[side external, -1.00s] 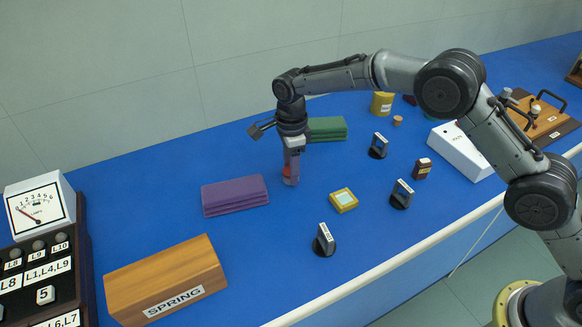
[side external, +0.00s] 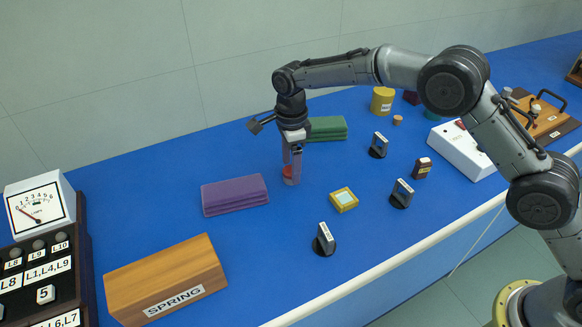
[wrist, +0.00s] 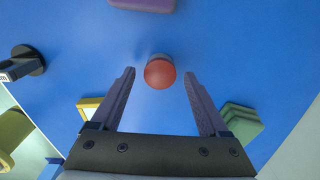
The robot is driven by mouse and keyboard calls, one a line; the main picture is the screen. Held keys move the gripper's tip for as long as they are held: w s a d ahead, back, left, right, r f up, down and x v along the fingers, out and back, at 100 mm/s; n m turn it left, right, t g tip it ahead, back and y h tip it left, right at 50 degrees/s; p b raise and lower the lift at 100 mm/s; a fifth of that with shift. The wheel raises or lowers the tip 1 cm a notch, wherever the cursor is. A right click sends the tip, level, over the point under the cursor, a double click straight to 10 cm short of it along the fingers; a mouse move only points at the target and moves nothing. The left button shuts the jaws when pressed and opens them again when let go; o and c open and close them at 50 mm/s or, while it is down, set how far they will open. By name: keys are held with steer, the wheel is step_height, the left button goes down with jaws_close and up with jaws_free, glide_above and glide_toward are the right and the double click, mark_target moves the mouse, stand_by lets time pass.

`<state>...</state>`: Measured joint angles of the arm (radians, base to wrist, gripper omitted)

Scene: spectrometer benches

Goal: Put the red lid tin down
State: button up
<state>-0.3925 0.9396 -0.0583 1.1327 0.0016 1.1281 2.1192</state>
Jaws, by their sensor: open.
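The red lid tin (side external: 290,176) stands upright on the blue bench, and its round red lid shows from above in the wrist view (wrist: 160,73). My gripper (side external: 292,166) is open just above and around the tin in the side view. In the wrist view my two fingers (wrist: 158,72) are spread, with a clear gap on each side of the lid. Most of the tin's body is hidden under its lid in the wrist view and partly behind my fingers in the side view.
A purple folded block (side external: 235,194) lies left of the tin and a green one (side external: 326,128) behind it. A small yellow-framed piece (side external: 343,200) and several dark-based stands are to the right. A wooden SPRING box (side external: 166,280) is at front left. Bare blue bench surrounds the tin.

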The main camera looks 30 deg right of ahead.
step_height(320, 180, up, 11)
stand_by(0.3)
steer(key=shift+f, duration=0.1)
steer(key=s+d+r+n+t, duration=0.3)
steer(key=s+d+r+n, duration=0.7)
steer(key=s+d+r, duration=0.6)
steer(key=s+d+f+n+t, duration=0.1)
steer(key=s+d+f+n, duration=0.1)
steer(key=s, duration=0.5)
steer(key=s+d+f+n, duration=0.2)
steer(key=s+f+n, duration=0.1)
steer(key=s, duration=0.4)
steer(key=s+d+f+n+t, duration=0.1)
steer(key=s+d+f+n, duration=0.1)
steer(key=s, duration=0.5)
steer(key=f+n, duration=0.1)
steer(key=n, duration=0.1)
steer(key=shift+s+d+n+t, duration=0.2)
steer(key=shift+s+n+t, duration=0.1)
steer(key=shift+n, duration=0.1)
stand_by(2.8)
